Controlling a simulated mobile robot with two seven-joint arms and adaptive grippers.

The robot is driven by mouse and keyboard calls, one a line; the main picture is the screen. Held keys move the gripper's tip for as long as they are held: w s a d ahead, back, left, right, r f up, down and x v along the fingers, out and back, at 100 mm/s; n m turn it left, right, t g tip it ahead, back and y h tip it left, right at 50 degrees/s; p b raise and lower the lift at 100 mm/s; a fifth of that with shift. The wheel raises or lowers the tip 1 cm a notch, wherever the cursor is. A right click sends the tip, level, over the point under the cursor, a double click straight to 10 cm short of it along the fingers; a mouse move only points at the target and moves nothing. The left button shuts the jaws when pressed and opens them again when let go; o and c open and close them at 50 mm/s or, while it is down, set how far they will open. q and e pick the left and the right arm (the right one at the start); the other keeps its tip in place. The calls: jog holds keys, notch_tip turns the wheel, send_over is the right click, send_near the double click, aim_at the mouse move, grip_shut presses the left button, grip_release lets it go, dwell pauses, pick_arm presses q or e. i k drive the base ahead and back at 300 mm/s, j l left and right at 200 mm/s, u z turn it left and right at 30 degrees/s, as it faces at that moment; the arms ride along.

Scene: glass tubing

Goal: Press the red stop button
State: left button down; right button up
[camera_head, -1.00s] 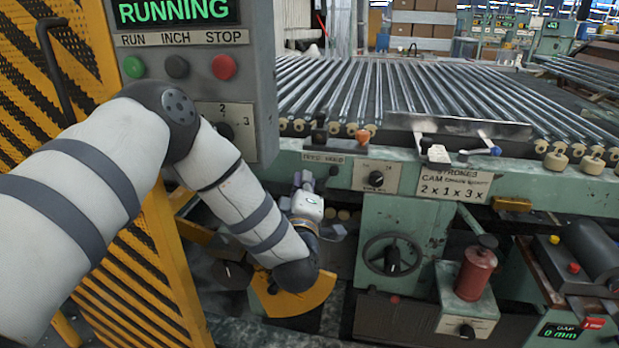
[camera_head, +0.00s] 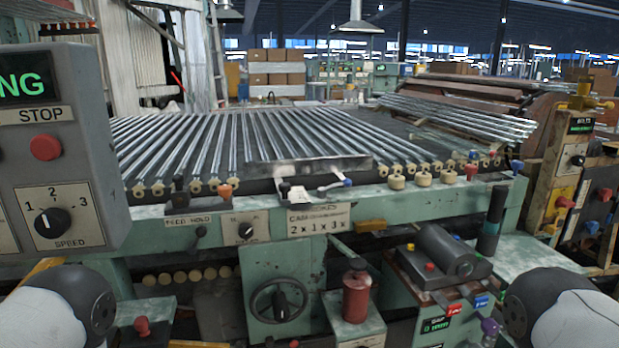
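The red stop button (camera_head: 45,147) sits on the grey control box (camera_head: 90,150) at the left edge of the head view, below the STOP label (camera_head: 40,115). The part of the display (camera_head: 27,85) in view shows the green letters "NG". No gripper shows now; only parts of my two arms appear, at the lower left and lower right corners. Nothing of mine touches the button. The rest of the box is cut off by the left edge.
A speed knob (camera_head: 52,222) is below the button. A green machine with a bed of glass tubes (camera_head: 230,140) fills the middle. A handwheel (camera_head: 278,300) and a red cylinder (camera_head: 356,292) stand at its front. An orange-yellow panel (camera_head: 567,190) stands at right.

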aim_at(45, 148)
jog(key=u, duration=1.4)
